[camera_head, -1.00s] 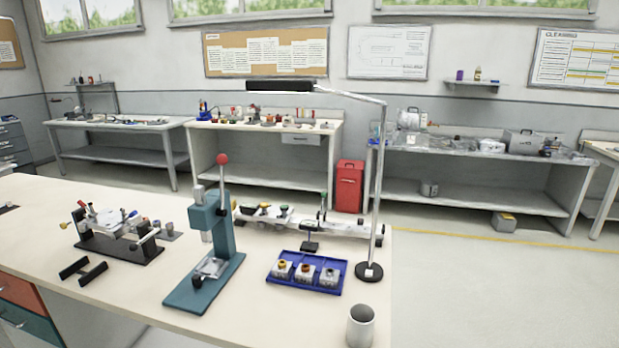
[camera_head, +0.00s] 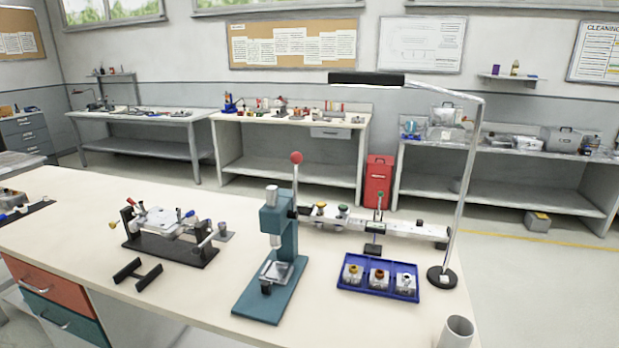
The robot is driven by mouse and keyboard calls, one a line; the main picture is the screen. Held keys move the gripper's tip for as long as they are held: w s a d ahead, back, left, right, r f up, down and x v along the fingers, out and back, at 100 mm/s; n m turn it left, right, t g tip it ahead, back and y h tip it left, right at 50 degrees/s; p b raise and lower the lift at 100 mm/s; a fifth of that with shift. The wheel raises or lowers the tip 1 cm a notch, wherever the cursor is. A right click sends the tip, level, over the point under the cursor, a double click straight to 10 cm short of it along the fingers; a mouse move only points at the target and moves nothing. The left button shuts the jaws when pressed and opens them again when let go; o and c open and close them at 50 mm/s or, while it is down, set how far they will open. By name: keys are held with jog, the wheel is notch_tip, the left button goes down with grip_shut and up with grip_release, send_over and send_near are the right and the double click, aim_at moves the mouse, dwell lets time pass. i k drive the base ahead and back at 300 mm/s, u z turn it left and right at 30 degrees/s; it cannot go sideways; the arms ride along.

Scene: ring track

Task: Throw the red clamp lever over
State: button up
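On the near bench a small fixture (camera_head: 165,235) with a black base carries a light metal plate. A small red-tipped part (camera_head: 129,201) stands at its back left; this may be the red clamp lever, but it is too small to be sure. A yellow-tipped handle (camera_head: 113,224) and a blue-tipped handle (camera_head: 188,213) are on the same fixture. To the right, a teal press (camera_head: 280,240) has an upright lever with a red ball knob (camera_head: 296,157). My gripper is not in view.
The bench (camera_head: 185,300) front is mostly clear.

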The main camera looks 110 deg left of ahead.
aim_at(129, 200)
jog(key=u, duration=0.05)
jog(key=k, duration=2.1)
jog(key=u, duration=1.35)
jog(key=i, duration=0.15)
jog(key=u, duration=2.55)
jog(key=i, duration=0.85)
jog(key=z, duration=0.05)
